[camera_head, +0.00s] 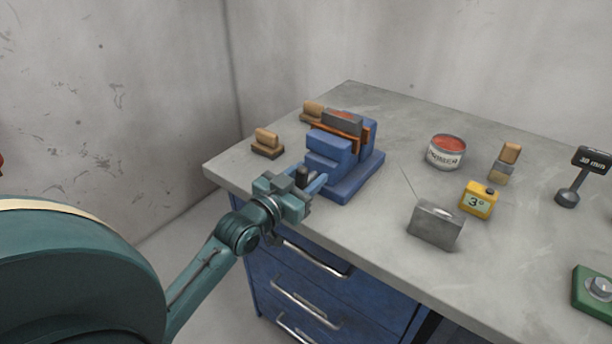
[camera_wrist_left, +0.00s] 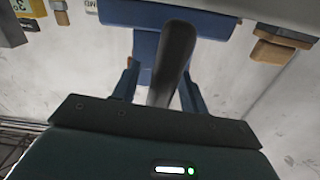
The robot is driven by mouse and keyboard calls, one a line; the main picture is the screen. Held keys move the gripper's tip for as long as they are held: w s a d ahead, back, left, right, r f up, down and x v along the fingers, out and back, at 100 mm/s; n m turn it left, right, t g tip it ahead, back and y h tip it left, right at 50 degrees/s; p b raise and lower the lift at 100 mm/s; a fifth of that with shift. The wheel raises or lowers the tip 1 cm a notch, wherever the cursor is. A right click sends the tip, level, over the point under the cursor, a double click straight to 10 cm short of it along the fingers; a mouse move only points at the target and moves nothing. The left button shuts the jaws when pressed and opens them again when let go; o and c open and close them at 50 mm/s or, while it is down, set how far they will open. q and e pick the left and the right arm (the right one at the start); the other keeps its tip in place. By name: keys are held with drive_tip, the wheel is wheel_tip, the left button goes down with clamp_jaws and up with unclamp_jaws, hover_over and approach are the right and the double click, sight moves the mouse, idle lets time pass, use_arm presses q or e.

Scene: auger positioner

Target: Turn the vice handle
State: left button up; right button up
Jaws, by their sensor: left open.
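The blue vice (camera_head: 345,163) stands near the table's left front edge, with orange-brown jaw faces and a grey block (camera_head: 342,122) between them. Its dark handle (camera_head: 302,176) sticks up at the front, by the table edge. My left gripper (camera_head: 301,188) is at the handle, its fingers open. In the left wrist view the dark handle bar (camera_wrist_left: 174,60) runs between the two blue fingers (camera_wrist_left: 160,92), with the blue vice part (camera_wrist_left: 150,14) behind it. I cannot tell whether a finger touches the bar. My right gripper is not in view.
Wooden-handled blocks (camera_head: 267,142) lie left of the vice. Blue drawers with handles (camera_head: 305,300) sit below the tabletop.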

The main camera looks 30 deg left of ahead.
use_arm(q)
drive_tip(key=shift+c, duration=0.4)
clamp_jaws()
